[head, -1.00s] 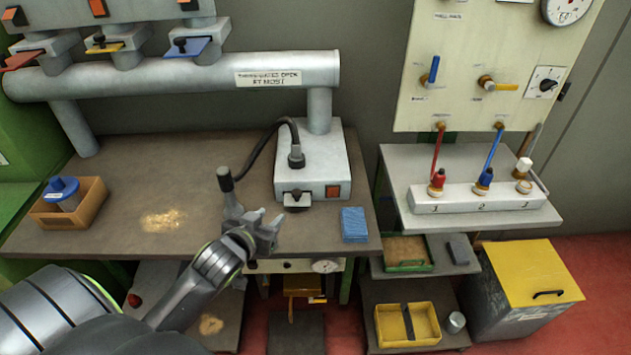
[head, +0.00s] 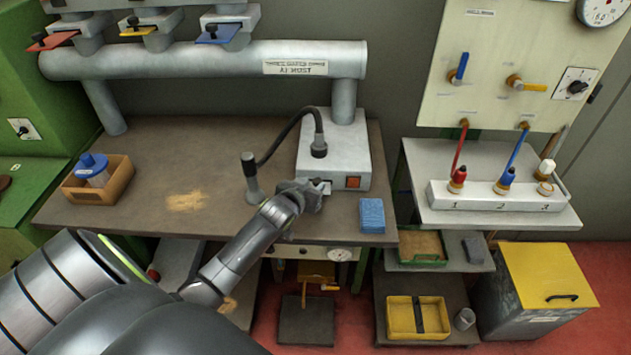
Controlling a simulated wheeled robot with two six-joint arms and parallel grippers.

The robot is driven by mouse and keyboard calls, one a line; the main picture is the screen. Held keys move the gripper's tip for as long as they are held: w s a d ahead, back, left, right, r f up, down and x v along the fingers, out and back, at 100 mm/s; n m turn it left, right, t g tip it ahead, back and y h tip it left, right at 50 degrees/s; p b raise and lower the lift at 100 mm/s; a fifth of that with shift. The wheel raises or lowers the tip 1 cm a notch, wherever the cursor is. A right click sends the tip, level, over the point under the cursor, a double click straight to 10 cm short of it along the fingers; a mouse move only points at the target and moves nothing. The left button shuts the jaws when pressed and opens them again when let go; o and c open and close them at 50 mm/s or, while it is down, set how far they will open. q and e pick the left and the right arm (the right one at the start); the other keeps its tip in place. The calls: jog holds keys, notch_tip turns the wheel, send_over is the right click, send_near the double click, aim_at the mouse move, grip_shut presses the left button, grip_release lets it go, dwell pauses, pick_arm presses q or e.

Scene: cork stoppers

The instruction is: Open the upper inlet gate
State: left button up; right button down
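The grey box (head: 338,155) on the bench has a hose on top and a small gate with a dark knob (head: 325,185) low on its front; I cannot tell for sure that this is the upper inlet gate. My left gripper (head: 318,191) is right at this gate and covers most of it. Whether its fingers are open or shut on the knob is hidden. Three more gates with red (head: 53,41), yellow (head: 139,31) and blue (head: 219,34) plates sit above the thick pipe at the upper left. My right gripper is not in view.
A hose nozzle (head: 251,178) stands left of my gripper and a blue sponge (head: 372,215) lies to its right. A wooden box with a blue-lidded jar (head: 92,170) and sawdust (head: 186,202) are on the bench (head: 150,150). A valve board (head: 500,70) hangs at the right.

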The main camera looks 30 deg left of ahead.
pick_arm(q)
jog(key=shift+x, duration=1.5)
jog(key=shift+s, duration=0.1)
grip_shut()
